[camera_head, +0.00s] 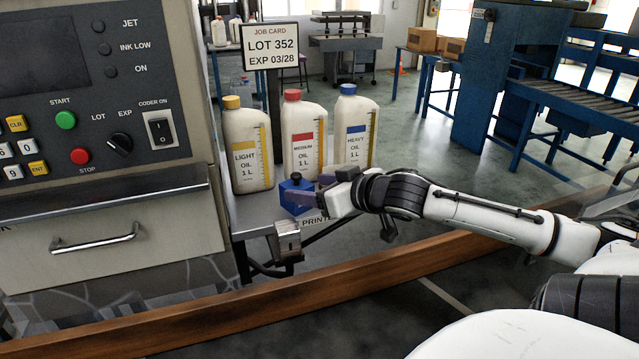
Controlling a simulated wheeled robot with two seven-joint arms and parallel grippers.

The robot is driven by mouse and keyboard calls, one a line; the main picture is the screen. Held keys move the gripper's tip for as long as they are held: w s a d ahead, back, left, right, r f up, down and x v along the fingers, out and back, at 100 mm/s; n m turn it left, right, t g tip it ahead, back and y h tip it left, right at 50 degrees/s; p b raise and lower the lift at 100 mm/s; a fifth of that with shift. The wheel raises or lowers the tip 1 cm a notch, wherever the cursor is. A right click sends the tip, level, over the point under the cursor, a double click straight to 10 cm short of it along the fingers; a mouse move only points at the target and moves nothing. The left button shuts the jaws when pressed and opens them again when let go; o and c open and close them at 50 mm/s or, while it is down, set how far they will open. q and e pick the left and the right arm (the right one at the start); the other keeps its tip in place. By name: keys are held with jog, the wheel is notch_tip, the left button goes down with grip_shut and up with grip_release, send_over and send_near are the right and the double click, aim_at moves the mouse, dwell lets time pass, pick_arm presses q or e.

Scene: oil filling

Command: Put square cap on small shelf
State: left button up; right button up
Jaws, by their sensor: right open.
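A blue angular block with a dark knob on top, which may be the square cap (294,201), sits at the front of the small grey shelf (247,217). My right gripper (318,192) is at the block's right side, with its jaws open. The gripper hides part of the block's right side, and I cannot tell whether the fingers touch it. My left gripper is not in view.
Three oil bottles stand behind the block: yellow-capped (246,130), red-capped (303,115) and blue-capped (356,115). A job card sign (270,46) rises behind them. A control panel (90,100) fills the left. A wooden rail (180,318) crosses the front.

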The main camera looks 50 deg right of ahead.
jog(key=shift+v, duration=1.05)
jog(key=shift+c, duration=0.5)
